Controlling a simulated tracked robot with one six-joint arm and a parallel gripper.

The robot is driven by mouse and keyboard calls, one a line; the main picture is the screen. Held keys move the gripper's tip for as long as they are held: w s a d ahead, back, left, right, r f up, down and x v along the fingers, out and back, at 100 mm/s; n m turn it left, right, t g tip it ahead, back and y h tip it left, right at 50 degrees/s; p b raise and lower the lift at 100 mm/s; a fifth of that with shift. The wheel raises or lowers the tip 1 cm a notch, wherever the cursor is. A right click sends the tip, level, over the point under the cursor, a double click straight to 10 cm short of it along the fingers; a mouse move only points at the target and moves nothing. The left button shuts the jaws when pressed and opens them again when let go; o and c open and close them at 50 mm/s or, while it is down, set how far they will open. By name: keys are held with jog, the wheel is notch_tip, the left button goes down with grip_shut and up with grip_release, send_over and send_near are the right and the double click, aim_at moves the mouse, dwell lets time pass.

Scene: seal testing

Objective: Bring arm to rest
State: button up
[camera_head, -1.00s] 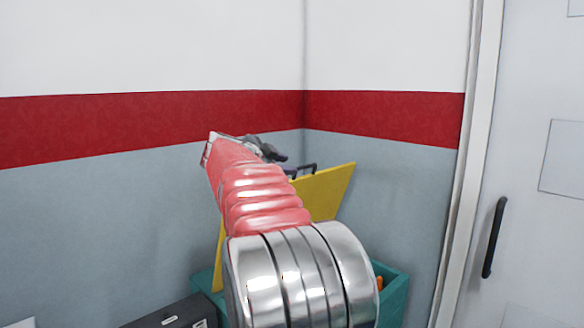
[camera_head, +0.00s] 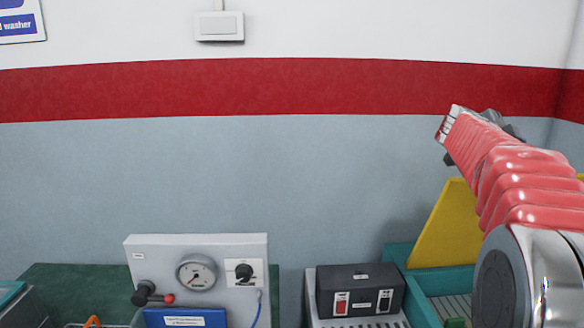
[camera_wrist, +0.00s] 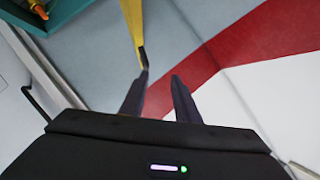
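My arm, in red ribbed sleeve and silver joints, reaches up from the lower right in the head view. My gripper (camera_head: 490,128) is at its far end, dark and partly hidden behind the red sleeve, raised in front of the grey and red wall. In the wrist view two dark fingers (camera_wrist: 160,82) stand apart with a gap between them. Nothing shows held between them. A yellow panel (camera_wrist: 132,18) appears beyond the fingers.
The yellow panel (camera_head: 445,228) stands in a teal bin (camera_head: 400,250) below my arm. A black switch box (camera_head: 360,290) and a grey gauge panel (camera_head: 215,258) stand along the wall. A dark green surface (camera_head: 75,283) lies left. The wall above is mostly clear.

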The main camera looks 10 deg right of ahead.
jog(key=w+a+f+n+t+y, duration=0.2)
jog(key=w+a+n+t+y, duration=0.2)
jog(key=w+a+n+t, duration=0.55)
jog(key=s+a+f+n+y, duration=0.1)
jog(key=a+f+n+y, duration=0.3)
jog(key=a, duration=0.6)
jog(key=s+a+f+n+y, duration=0.2)
jog(key=a+f+y, duration=0.35)
jog(key=a, duration=0.45)
jog(key=s+a+f+n+g+y, duration=0.2)
jog(key=s+a+f+n+g, duration=0.3)
jog(key=s+a+f, duration=0.85)
jog(key=s+a+f+n+g, duration=0.1)
jog(key=s+a+n, duration=0.1)
jog(key=s, duration=0.7)
jog(key=s+a+f+n+g+h, duration=0.1)
jog(key=s+f+n+g, duration=0.1)
jog(key=s, duration=0.7)
jog(key=shift+s+a+f, duration=0.25)
jog(key=shift+s+a, duration=0.1)
jog(key=shift+a, duration=0.05)
